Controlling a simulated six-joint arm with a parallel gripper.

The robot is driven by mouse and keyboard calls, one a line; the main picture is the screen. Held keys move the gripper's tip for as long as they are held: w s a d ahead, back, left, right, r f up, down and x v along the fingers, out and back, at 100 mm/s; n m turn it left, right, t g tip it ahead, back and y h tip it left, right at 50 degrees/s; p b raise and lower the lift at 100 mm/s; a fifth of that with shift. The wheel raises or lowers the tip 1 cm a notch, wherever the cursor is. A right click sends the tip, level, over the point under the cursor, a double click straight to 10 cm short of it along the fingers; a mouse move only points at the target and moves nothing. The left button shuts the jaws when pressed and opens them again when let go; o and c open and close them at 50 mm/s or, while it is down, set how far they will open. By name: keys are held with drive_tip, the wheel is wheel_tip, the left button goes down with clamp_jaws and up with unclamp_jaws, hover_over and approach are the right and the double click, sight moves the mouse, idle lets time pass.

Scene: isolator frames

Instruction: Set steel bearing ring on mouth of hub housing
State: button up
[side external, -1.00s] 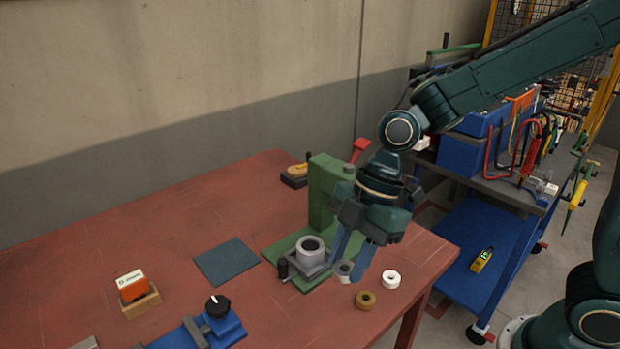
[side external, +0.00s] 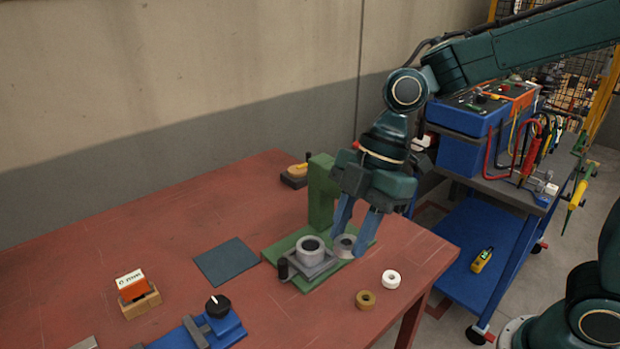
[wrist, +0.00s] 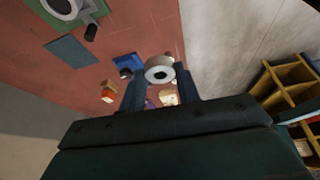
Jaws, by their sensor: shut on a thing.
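The steel bearing ring (side external: 344,246) is between the blue fingers of my gripper (side external: 354,240). In the wrist view the ring (wrist: 160,69) shows as a grey ring with its bore visible, held between the fingertips. The hub housing (side external: 310,251) is a grey cylinder with a dark open mouth, on a square plate on the green press base. The held ring is to the right of the housing, apart from its mouth in the picture. The housing (wrist: 62,7) also shows at the upper left of the wrist view, partly cut off.
The green press column (side external: 321,195) stands just behind the housing. A black knob on a post (side external: 283,268) stands at its left. A white ring (side external: 391,279) and a brass ring (side external: 365,299) lie at the front right. A dark mat (side external: 226,262) lies left of the press.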

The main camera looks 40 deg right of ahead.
drive_tip(key=shift+w+f+m, duration=0.2)
drive_tip(key=shift+w+m, duration=0.3)
drive_tip(key=shift+m, duration=0.1)
drive_tip(key=w+d+f+m+t+h, duration=0.2)
drive_tip(key=w+f+m+t, duration=0.1)
drive_tip(key=w+m, duration=0.4)
drive_tip(key=m+t+h, duration=0.1)
drive_tip(key=m+h, duration=0.2)
drive_tip(key=m, duration=0.6)
hover_over(309, 244)
drive_tip(key=s, duration=0.2)
drive_tip(key=shift+s+x, duration=0.1)
drive_tip(key=shift+x, duration=0.6)
drive_tip(key=shift+s+x, duration=0.15)
drive_tip(key=shift+x, duration=0.55)
drive_tip(key=shift+a+f, duration=0.15)
drive_tip(key=shift+f, duration=0.1)
drive_tip(key=shift+f, duration=2.75)
drive_tip(key=shift+f, duration=1)
drive_tip(key=o, duration=1.1)
